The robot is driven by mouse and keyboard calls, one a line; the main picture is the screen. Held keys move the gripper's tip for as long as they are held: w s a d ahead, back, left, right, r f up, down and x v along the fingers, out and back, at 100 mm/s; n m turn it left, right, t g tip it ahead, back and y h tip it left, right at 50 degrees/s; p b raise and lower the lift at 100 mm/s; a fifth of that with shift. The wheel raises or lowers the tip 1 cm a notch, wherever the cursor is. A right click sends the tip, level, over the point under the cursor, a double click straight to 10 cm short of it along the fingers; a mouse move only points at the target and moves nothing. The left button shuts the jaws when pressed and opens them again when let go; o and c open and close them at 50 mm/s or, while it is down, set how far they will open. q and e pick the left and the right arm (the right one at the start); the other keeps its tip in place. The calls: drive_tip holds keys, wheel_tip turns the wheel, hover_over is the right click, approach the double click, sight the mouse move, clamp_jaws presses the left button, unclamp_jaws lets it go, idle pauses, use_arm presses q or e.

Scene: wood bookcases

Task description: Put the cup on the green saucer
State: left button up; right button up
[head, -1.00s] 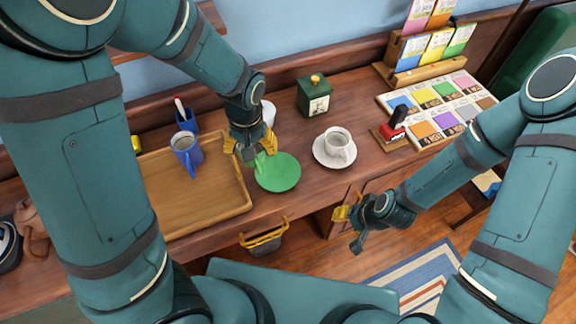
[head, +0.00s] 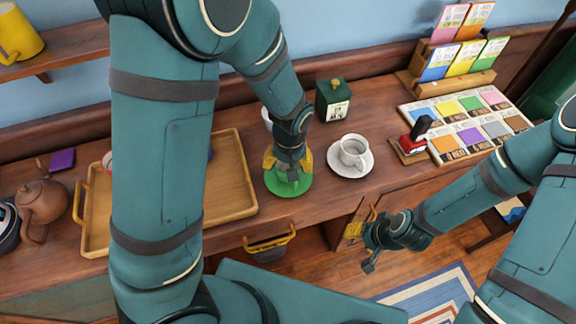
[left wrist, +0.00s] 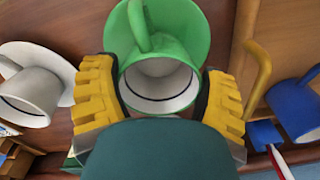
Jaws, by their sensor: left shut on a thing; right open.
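My left gripper (head: 288,164) is shut on the green cup (head: 290,174), which also shows between the yellow fingers (left wrist: 160,100) in the left wrist view. There the cup (left wrist: 160,85) shows its white inside and its handle. The green saucer (head: 298,188) lies on the table directly below the cup; its rim (left wrist: 198,22) shows behind the cup in the left wrist view. I cannot tell whether cup and saucer touch. My right gripper (head: 371,252) is open and empty in front of the table edge.
A white cup (head: 353,150) on a white saucer (head: 345,171) stands close right of the green saucer. A wooden tray (head: 236,180) lies to the left, partly behind my arm. A green box (head: 333,100) stands behind. A blue cup (left wrist: 298,108) shows in the left wrist view.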

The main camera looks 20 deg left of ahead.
use_arm(q)
drive_tip(key=shift+w+f, duration=0.1)
drive_tip(key=shift+f, duration=0.35)
drive_tip(key=shift+f, duration=0.1)
drive_tip(key=o, duration=1.2)
drive_tip(key=shift+c, duration=0.2)
